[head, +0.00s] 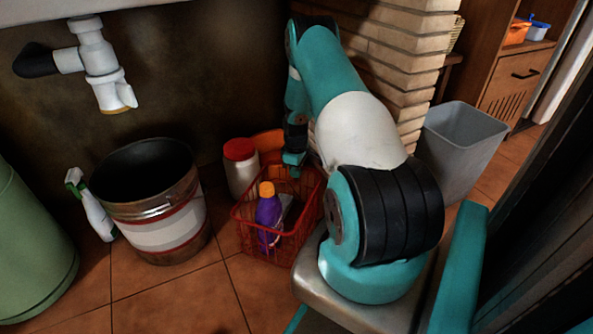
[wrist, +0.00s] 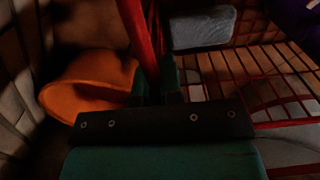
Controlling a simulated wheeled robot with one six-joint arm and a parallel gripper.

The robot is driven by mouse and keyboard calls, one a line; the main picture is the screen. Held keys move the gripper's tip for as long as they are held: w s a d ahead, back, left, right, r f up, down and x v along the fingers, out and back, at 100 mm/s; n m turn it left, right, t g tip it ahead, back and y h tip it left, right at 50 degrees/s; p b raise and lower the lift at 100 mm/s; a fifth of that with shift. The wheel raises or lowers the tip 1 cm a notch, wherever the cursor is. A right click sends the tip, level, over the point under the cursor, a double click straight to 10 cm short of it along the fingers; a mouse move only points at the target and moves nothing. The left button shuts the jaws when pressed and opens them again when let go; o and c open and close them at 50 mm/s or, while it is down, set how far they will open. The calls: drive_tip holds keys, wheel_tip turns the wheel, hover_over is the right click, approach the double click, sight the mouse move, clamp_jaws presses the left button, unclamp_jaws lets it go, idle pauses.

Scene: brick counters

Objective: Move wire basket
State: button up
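The red wire basket (head: 279,238) stands on the tiled floor, in the middle of the head view. It holds a purple bottle (head: 268,210) with an orange cap and a greyish item (head: 286,203). My gripper (head: 293,168) is at the basket's back rim. In the wrist view my gripper (wrist: 158,84) has its green fingers close together on a red bar of the basket (wrist: 146,40). A blue-grey sponge-like block (wrist: 203,27) and the red wires show there too. The fingertips are partly hidden by the dark gripper body.
A white jar with a red lid (head: 241,168) and an orange bowl-like object (head: 268,142) stand behind the basket. A bucket (head: 160,228) and a spray bottle (head: 95,209) are to the left, a grey bin (head: 461,147) to the right. Floor in front is clear.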

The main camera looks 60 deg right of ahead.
drive_tip(key=o, duration=0.5)
drive_tip(key=shift+a, duration=0.1)
wheel_tip(320, 180, up, 17)
drive_tip(key=p, duration=0.9)
drive_tip(key=shift+r+p, duration=0.2)
drive_tip(key=shift+p, duration=0.1)
drive_tip(key=shift+a, duration=0.1)
